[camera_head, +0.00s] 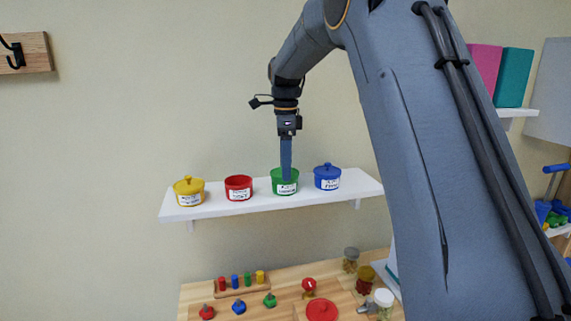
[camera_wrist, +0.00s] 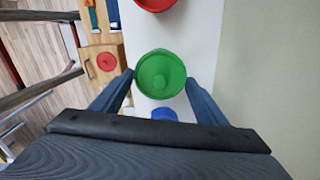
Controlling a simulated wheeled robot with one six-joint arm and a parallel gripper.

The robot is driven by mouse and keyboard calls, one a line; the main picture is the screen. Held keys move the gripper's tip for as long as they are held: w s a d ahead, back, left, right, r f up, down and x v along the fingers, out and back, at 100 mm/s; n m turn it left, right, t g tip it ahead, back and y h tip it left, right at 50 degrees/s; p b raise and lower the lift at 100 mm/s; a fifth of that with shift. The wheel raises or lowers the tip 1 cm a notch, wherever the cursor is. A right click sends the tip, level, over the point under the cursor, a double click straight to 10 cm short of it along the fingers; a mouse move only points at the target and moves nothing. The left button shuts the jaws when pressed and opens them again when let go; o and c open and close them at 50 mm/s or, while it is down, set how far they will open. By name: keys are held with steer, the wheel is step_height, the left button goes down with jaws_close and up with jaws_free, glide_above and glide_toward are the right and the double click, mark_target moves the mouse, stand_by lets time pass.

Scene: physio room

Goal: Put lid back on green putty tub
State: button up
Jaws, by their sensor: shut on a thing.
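The green putty tub (camera_head: 285,187) stands upright on the white wall shelf, between the red and blue tubs, with a white label on its front. My gripper (camera_head: 286,168) points straight down at the tub's top. In the wrist view its two fingers stand on either side of the round green lid (camera_wrist: 155,78), which has a small knob. My gripper is shut on this lid, which sits at the tub's mouth. I cannot tell whether the lid is fully seated, as the finger hides part of the rim in the head view.
A lidded yellow tub (camera_head: 189,193), an open red tub (camera_head: 238,189) and a lidded blue tub (camera_head: 327,178) share the shelf (camera_head: 210,209). Below, a wooden table (camera_head: 195,293) holds a red lid (camera_head: 322,310), a peg board (camera_head: 241,288) and several jars.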

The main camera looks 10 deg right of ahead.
steer(key=o, duration=1.4)
steer(key=shift+r, duration=0.15)
steer(key=shift+r, duration=3.35)
jaws_close()
steer(key=shift+f+b, duration=0.3)
steer(key=shift+f, duration=0.35)
